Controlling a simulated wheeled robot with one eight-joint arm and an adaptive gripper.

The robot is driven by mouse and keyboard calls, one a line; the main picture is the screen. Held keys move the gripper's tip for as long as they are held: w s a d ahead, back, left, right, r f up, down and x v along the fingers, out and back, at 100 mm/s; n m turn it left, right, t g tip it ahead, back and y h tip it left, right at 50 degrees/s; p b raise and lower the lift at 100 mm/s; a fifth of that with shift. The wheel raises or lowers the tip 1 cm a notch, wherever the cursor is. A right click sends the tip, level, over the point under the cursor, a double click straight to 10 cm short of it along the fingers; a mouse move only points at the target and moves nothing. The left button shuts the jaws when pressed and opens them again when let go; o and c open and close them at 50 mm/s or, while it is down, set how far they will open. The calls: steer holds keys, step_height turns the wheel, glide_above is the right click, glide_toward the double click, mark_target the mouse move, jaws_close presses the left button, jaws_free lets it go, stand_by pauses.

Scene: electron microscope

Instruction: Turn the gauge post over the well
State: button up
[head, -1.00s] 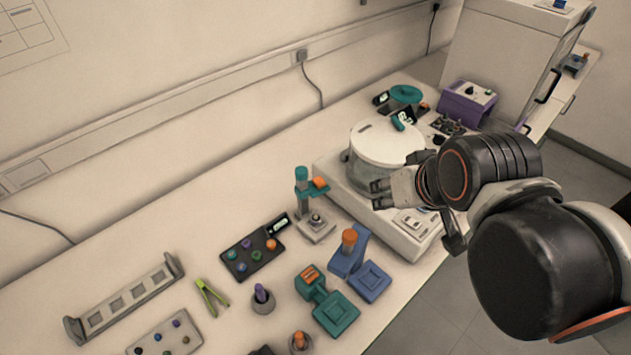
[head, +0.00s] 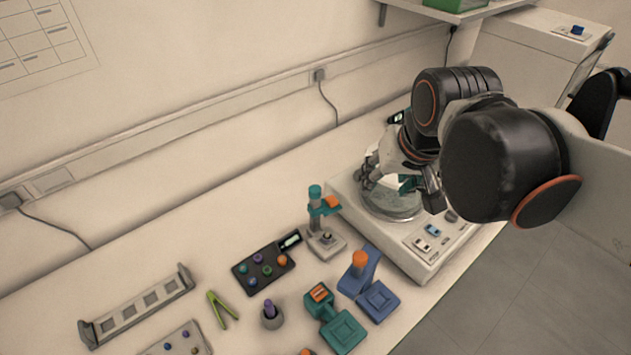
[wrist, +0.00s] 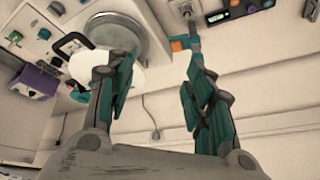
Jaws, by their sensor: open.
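The gauge post (head: 315,196) is a teal and grey upright with a teal arm and an orange block on it. It stands on a small light-grey base (head: 326,243) with a dark round spot, which seems to be the well. The arm sticks out to the right in the head view. In the wrist view the post (wrist: 192,42) shows at the top, with its orange block beside it. My gripper (head: 368,176) is open and empty, right of the post and above the round glass chamber. In the wrist view its fingers (wrist: 160,75) are spread, apart from the post.
The round chamber (head: 378,209) stands on a white machine (head: 427,262) close under my gripper. A blue stand (head: 377,300), a teal stand (head: 343,331) and a black knob tray (head: 250,277) are near the post. Bench behind the post is clear.

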steer(key=w+a+r+m+g+p, duration=0.1)
steer(key=w+a+g+p, duration=0.3)
steer(key=w, duration=0.5)
steer(key=m+g, duration=0.1)
steer(key=m, duration=0.1)
glide_above(315, 189)
step_height(315, 189, down, 5)
step_height(315, 189, down, 13)
steer(key=b, duration=0.3)
steer(key=shift+b, duration=0.4)
jaws_close()
